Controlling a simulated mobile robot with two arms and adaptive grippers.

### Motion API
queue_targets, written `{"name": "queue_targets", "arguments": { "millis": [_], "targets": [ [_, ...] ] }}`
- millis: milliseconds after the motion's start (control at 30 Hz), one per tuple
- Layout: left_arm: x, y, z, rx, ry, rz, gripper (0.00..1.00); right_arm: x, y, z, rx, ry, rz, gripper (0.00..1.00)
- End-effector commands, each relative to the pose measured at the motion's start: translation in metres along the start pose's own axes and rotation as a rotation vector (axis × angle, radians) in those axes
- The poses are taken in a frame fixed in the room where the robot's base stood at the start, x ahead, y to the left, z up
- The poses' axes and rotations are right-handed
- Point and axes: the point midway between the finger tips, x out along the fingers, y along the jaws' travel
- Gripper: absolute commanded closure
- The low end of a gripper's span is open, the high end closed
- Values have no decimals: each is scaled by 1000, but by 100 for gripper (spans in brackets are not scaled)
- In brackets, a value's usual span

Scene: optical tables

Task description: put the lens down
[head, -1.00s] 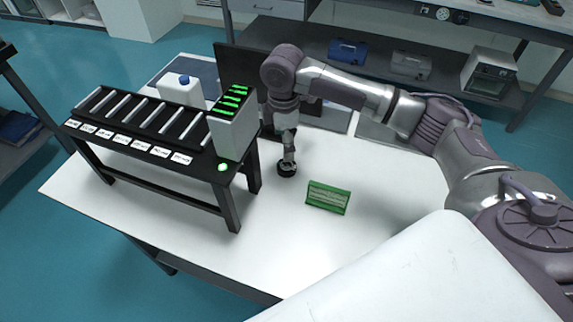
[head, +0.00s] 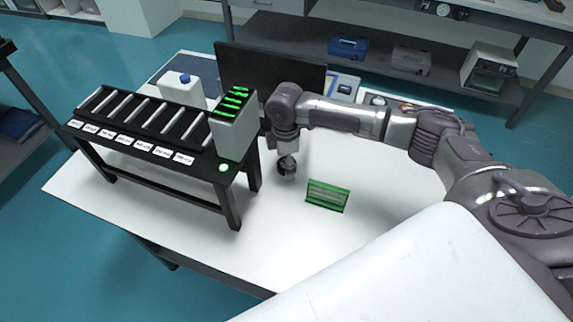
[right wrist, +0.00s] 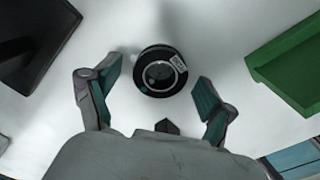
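The lens (head: 282,164), a round dark-rimmed piece, rests on the white table. In the right wrist view the lens (right wrist: 161,71) lies flat, with a small white label on its rim. My right gripper (head: 289,177) is just in front of the lens in the head view and hides part of it. My left gripper is not in view.
A green holder (head: 328,196) stands right of the lens. A black rack (head: 150,135) with white labels and a grey box (head: 236,135) with green bars stands at left. A black panel (head: 262,72) stands behind. The table's (head: 270,240) front is clear.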

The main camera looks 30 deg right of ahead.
Motion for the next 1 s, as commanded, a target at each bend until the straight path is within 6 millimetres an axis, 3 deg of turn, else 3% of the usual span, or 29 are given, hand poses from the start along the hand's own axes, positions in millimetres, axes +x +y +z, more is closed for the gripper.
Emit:
{"name": "queue_targets", "arguments": {
  "millis": [67,367,733,967,1000],
  "targets": [
    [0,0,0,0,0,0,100,0,0,0,0,0,0,35],
    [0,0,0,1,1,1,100,-1,0,0,0,1,1,85],
    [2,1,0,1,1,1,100,-8,1,-1,1,3,2,86],
    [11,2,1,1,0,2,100,-42,2,0,0,4,5,86],
    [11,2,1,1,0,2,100,-46,-8,4,-1,1,0,86]
  ]
}}
